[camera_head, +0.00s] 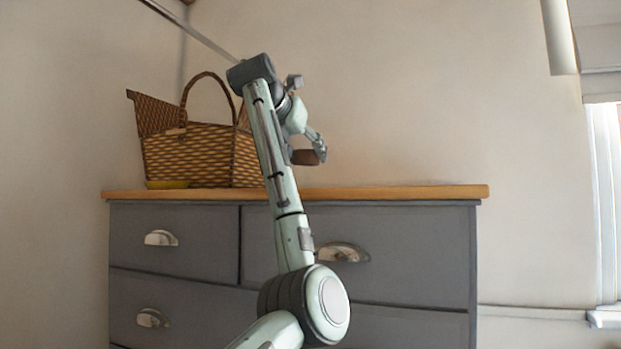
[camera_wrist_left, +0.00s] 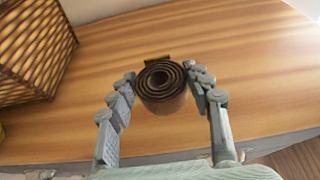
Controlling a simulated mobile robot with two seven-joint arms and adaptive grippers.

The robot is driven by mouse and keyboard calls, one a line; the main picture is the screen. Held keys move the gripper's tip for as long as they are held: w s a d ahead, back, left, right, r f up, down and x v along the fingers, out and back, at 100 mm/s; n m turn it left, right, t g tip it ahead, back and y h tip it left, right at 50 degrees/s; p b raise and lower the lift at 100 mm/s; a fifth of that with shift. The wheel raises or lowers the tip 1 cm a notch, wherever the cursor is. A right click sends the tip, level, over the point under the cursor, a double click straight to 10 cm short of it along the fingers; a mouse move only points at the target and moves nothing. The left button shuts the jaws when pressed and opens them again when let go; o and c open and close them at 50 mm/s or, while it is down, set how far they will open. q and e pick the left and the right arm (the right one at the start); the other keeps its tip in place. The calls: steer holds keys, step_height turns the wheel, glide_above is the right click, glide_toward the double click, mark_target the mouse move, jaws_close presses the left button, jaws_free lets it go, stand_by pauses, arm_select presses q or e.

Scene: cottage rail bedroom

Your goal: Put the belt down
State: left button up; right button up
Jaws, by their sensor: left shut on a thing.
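The belt (camera_wrist_left: 163,86) is a dark brown leather roll with a buckle edge at its far side. It sits between the fingertips of my left gripper (camera_wrist_left: 164,85) in the left wrist view, and the fingers are shut on it from both sides. In the head view the belt (camera_head: 304,157) shows as a small brown shape at my left gripper (camera_head: 318,149), over the dresser's wooden top (camera_head: 400,192). I cannot tell whether the belt touches the top. My right gripper is not in view.
A wicker basket (camera_head: 200,155) with a raised lid stands on the left of the dresser top, left of my gripper. A small yellow item (camera_head: 168,184) lies at its front. The right part of the top is clear. A wall stands behind.

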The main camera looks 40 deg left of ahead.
arm_select(q)
steer(key=shift+w+d+f, duration=0.4)
steer(key=shift+d+f, duration=0.05)
steer(key=shift+d, duration=0.05)
step_height(320, 180, down, 4)
steer(key=shift+r, duration=0.25)
steer(key=shift+f, duration=0.15)
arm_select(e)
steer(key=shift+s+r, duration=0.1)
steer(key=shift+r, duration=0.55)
arm_select(q)
steer(key=shift+f+b, duration=0.15)
steer(key=shift+b, duration=0.15)
steer(key=o, duration=0.8)
steer(key=shift+f, duration=0.1)
steer(key=o, duration=0.4)
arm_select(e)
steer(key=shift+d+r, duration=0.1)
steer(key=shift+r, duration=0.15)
